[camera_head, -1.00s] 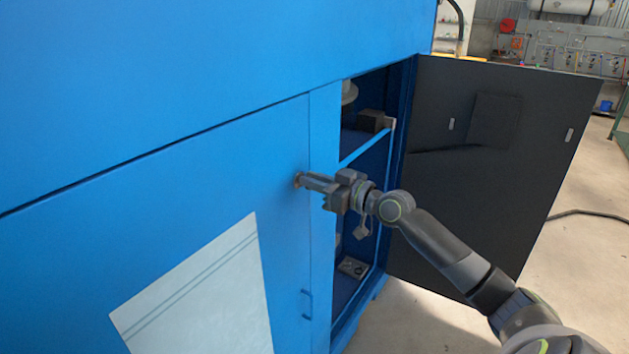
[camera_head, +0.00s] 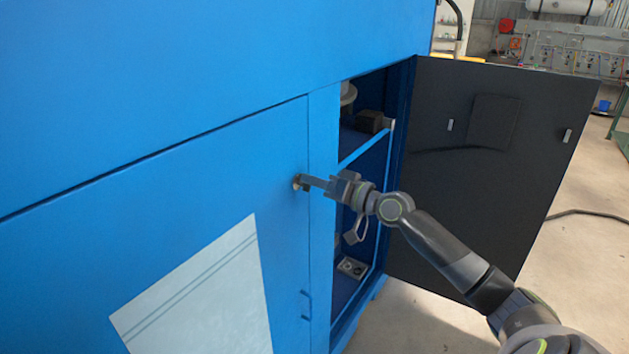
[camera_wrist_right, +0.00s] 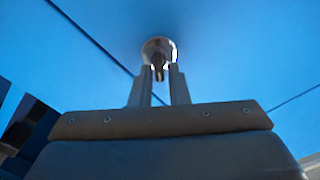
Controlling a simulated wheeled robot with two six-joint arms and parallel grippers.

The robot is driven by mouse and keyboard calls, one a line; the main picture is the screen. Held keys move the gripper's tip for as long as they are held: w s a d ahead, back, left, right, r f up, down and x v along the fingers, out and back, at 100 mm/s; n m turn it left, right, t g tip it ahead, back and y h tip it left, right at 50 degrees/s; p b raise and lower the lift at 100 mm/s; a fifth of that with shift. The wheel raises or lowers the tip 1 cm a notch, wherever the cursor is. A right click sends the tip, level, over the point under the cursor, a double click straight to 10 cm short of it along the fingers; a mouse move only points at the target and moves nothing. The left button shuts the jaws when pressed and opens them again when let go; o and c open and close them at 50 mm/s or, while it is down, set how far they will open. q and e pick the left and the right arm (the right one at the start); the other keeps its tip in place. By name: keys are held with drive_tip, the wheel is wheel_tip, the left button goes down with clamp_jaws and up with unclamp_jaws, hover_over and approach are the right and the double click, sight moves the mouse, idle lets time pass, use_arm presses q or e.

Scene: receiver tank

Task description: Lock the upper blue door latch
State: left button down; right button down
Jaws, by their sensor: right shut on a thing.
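The upper latch (camera_head: 297,182) is a small round metal fitting near the right edge of the closed blue door (camera_head: 230,170). In the right wrist view the latch (camera_wrist_right: 159,50) shows as a round plate with a small piece standing out from it. My right gripper (camera_head: 305,182) reaches the latch from the right. Its two fingers are shut on the small piece, one on each side, in the right wrist view (camera_wrist_right: 159,78). The fingers partly hide the latch in the head view. My left gripper is not in view.
A lower handle (camera_head: 306,304) sits on the same door edge. To the right, the cabinet is open, with a dark door (camera_head: 490,170) swung outward beside my right arm. A white sheet (camera_head: 200,295) is on the blue door.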

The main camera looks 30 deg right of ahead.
drive_tip(key=m+p, duration=0.1)
drive_tip(key=m, duration=0.2)
drive_tip(key=m+p, duration=0.1)
drive_tip(key=m, duration=0.3)
drive_tip(key=f+m+p, duration=0.1)
drive_tip(key=m, duration=0.2)
drive_tip(key=shift+w+d+m, duration=0.1)
drive_tip(key=shift+d+m, duration=0.15)
drive_tip(key=shift+m, duration=0.05)
idle(0.4)
drive_tip(key=c, duration=1.5)
unclamp_jaws()
drive_tip(key=shift+c, duration=0.2)
